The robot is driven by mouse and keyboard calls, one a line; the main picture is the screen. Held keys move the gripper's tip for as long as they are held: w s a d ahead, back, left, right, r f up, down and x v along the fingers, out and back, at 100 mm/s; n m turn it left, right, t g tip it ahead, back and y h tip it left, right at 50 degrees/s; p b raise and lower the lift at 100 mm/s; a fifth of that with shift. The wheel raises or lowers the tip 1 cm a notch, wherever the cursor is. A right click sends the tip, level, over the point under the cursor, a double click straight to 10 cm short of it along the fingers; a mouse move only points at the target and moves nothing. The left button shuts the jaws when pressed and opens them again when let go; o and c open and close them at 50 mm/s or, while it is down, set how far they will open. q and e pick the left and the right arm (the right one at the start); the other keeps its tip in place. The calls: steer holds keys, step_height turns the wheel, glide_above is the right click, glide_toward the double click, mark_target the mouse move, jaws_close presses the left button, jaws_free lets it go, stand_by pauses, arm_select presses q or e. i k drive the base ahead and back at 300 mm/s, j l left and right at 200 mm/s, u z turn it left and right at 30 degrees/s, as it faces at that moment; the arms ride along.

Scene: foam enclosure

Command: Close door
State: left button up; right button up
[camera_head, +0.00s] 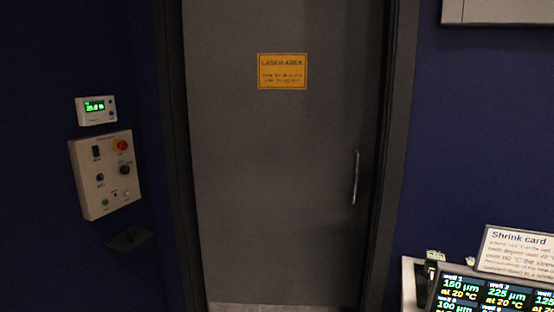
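A grey door (270,180) stands upright in its dark frame (398,120) in the middle of the head view. It fills most of the opening, with a lighter strip along its bottom. A vertical metal handle (355,177) is on its right side. A yellow "LASER AREA" sign (282,71) is on its upper part. I cannot tell whether the door is fully shut or slightly ajar. Neither of my grippers is in view.
On the dark blue wall at left are a control panel (106,175), a small green display (96,110) and a dark ledge (129,238). At lower right are a "Shrink card" sign (516,252) and a lit screen (492,293). A pale box (498,11) hangs at upper right.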

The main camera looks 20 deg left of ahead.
mark_target(283, 96)
steer(key=i+j+z, duration=0.2)
steer(key=i+j, duration=0.2)
steer(key=i+j+z, duration=0.25)
steer(key=j, duration=0.25)
steer(key=i+l, duration=0.05)
steer(key=i, duration=0.05)
